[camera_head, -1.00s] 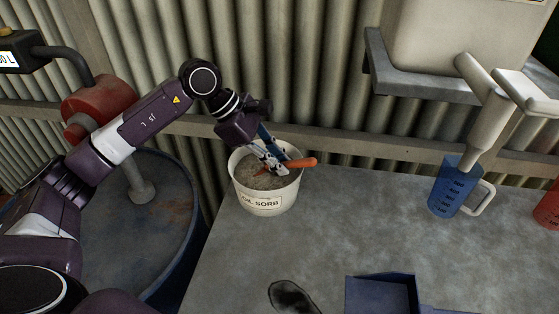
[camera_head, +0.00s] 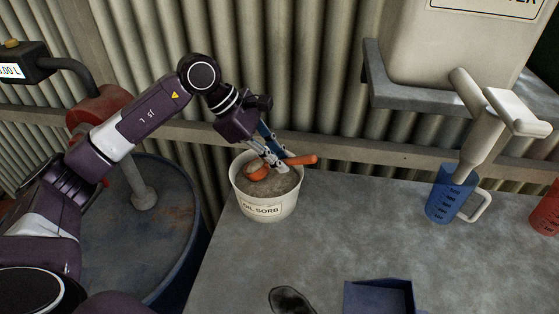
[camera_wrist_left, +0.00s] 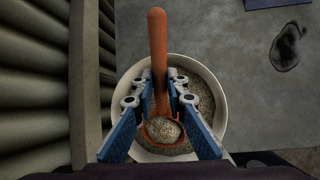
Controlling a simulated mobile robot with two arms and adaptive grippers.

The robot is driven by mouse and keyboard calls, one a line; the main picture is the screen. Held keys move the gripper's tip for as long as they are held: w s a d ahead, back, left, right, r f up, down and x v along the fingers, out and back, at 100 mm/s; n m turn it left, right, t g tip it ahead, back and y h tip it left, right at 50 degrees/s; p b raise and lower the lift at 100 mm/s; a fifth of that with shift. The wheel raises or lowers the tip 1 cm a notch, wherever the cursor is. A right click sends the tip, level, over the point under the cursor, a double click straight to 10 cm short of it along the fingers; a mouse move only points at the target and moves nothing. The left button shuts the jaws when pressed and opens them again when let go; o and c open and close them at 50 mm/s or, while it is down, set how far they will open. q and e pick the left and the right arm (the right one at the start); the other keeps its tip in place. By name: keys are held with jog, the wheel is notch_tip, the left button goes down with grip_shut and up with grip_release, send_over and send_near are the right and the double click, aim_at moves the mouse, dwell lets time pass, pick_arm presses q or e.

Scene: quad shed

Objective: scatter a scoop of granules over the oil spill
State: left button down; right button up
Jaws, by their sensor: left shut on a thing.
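A white tub (camera_head: 262,211) labelled "OIL SORB" stands on the bench and holds grey granules (camera_head: 284,186). My left gripper (camera_head: 271,163) is over the tub's mouth, shut on the handle of an orange scoop (camera_head: 257,172). In the left wrist view the scoop (camera_wrist_left: 159,60) lies between the fingers (camera_wrist_left: 160,95), and its bowl holds a heap of granules (camera_wrist_left: 163,130). The handle points out past the tub rim. The dark oil spill (camera_head: 292,300) lies on the bench at the bottom edge, partly cut off; it also shows in the left wrist view (camera_wrist_left: 287,47). My right gripper is not seen.
A blue tray (camera_head: 380,298) is right of the spill. A blue measuring jug (camera_head: 446,196) stands under a container's spout (camera_head: 484,143), with a red jug (camera_head: 547,213) at the right edge. A blue drum (camera_head: 135,240) is at left. The middle bench is clear.

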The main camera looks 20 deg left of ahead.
pick_arm(q)
jog(key=shift+r+p, duration=2.45)
jog(key=shift+r, duration=1.9)
